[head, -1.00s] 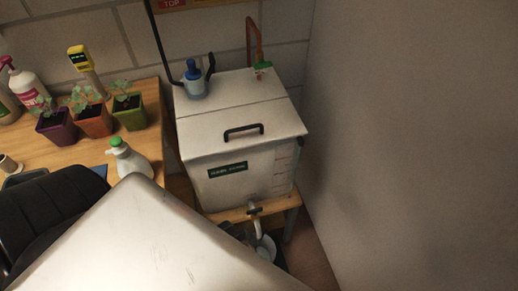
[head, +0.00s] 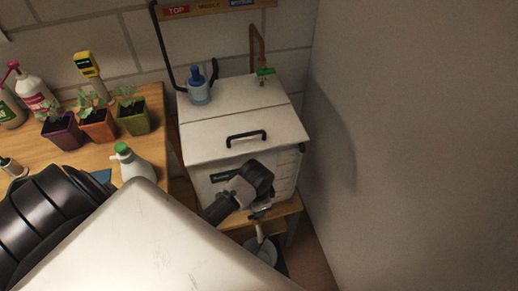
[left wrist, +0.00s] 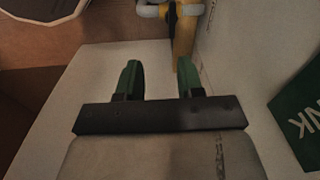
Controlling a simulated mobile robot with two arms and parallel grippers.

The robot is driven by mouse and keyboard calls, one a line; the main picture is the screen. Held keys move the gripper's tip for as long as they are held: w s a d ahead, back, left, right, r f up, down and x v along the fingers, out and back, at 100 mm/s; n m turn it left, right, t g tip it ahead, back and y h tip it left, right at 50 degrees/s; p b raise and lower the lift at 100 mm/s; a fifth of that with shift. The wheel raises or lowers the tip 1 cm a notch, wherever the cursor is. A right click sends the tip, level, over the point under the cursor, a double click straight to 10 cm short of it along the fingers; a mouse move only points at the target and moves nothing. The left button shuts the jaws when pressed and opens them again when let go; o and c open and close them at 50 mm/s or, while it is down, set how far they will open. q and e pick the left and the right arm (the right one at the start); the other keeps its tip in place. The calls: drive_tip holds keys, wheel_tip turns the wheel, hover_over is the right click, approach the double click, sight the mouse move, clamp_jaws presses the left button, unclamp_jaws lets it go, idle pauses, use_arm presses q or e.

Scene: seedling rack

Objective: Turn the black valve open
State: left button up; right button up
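The white tank (head: 235,135) stands on a wooden stand against the wall, with a pale spout (head: 260,232) low on its front. The black valve (left wrist: 171,20) shows as a small dark handle at the pale pipe, at the top of the left wrist view. In the head view, my left arm and gripper (head: 262,210) are at the lower front of the tank and largely cover the valve. In the left wrist view, my left gripper (left wrist: 160,68) has its green fingertips apart with nothing between them. The valve lies beyond the fingertips, apart from them. My right gripper is not in view.
A bucket (head: 264,252) sits below the spout. Potted seedlings (head: 97,124), a spray bottle (head: 132,163) and a yellow meter (head: 88,65) stand on the wooden table at left. A blue pump (head: 198,88) sits on the tank lid. A plain wall (head: 420,130) bounds the right side.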

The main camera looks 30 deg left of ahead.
use_arm(q)
drive_tip(key=shift+m, duration=0.4)
drive_tip(key=f, duration=0.4)
drive_tip(key=w+f+b, duration=0.1)
drive_tip(key=f, duration=0.3)
drive_tip(key=w+a+f+b, duration=0.1)
drive_tip(key=f, duration=0.3)
drive_tip(key=shift+w, duration=0.1)
drive_tip(key=shift+a, duration=0.1)
clamp_jaws()
